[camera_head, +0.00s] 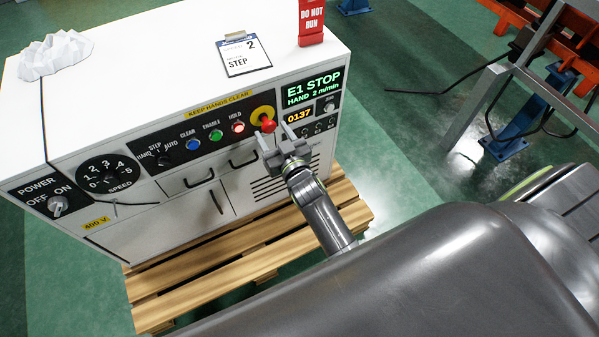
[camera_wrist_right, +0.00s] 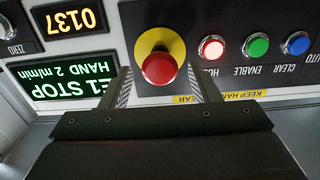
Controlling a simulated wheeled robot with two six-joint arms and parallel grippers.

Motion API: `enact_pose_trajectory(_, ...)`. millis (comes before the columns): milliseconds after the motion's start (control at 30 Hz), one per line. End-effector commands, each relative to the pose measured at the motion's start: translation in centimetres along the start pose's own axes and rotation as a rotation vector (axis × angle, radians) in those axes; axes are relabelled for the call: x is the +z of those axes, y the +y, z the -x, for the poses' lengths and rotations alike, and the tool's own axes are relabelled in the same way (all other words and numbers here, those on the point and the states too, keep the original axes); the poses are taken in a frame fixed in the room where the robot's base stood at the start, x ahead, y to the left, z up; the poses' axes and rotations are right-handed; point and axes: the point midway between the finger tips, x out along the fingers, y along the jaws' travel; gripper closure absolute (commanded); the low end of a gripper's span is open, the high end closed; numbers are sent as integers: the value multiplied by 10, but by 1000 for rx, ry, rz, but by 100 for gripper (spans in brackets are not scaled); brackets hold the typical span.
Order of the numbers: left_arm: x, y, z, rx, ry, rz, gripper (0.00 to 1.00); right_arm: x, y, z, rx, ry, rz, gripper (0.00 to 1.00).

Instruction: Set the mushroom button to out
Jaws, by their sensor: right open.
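The red mushroom button (camera_head: 267,123) sits on a yellow round plate (camera_head: 261,113) on the black front panel of the white cabinet. In the right wrist view, the button (camera_wrist_right: 159,68) is in the middle, upside down with the panel. My right gripper (camera_head: 272,137) is open just in front of the button in the head view. In the right wrist view its two fingers (camera_wrist_right: 161,88) point at the panel, one on each side of the button, with gaps between. I cannot tell whether the button is pressed in or out. My left gripper is not in view.
The display (camera_head: 313,87) reads "E1 STOP, HAND 2 m/min". Lit red HOLD (camera_head: 238,127), green ENABLE (camera_head: 215,135) and blue CLEAR (camera_head: 193,144) buttons sit left of the mushroom button. Drawer handles (camera_head: 199,178) are below. A clipboard (camera_head: 244,55) and red sign (camera_head: 311,22) are on top.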

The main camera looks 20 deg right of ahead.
Motion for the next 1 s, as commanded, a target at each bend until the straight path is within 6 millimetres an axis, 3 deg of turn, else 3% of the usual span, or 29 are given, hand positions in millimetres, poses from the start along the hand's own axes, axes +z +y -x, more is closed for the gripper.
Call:
enact_pose_trajectory(167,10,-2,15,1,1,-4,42,-5,0,37,2,-6,0,44)
enact_pose_trajectory(600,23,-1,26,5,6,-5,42,0,0,126,1,-3,0,44)
enact_pose_trajectory(800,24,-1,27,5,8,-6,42,0,0,145,1,-2,0,44)
enact_pose_trajectory(1000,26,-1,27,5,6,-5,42,0,0,148,0,0,0,44)
